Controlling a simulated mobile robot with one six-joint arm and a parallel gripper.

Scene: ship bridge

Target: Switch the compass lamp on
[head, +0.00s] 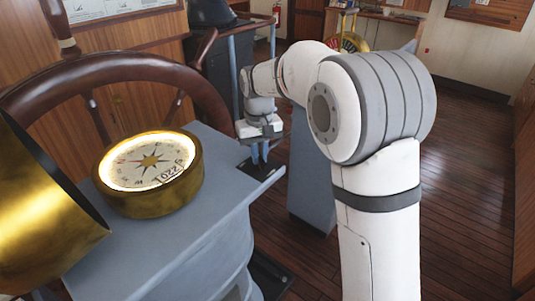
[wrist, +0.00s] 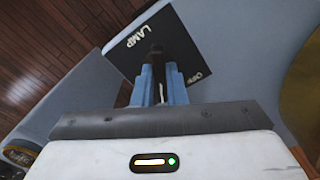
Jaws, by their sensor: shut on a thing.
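The brass compass (head: 150,172) sits on the grey binnacle top at the left, and its dial is lit with a bright, warm glow around the rim. A dark plate marked LAMP (wrist: 138,45) is fixed to the grey stand in the wrist view, with more lettering near its other corner, seemingly OFF. My gripper (head: 261,160) is beside the binnacle, right of the compass, over the small plate. In the wrist view the blue fingers of my gripper (wrist: 160,80) are shut on the dark switch lever (wrist: 155,53); they hide most of it.
A large brass hood (head: 40,215) stands open-sided at the near left. The wooden ship's wheel (head: 100,75) rises behind the compass. A grey pedestal (head: 312,185) with a brass dial stands behind my arm. The wooden floor (head: 470,190) at the right is clear.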

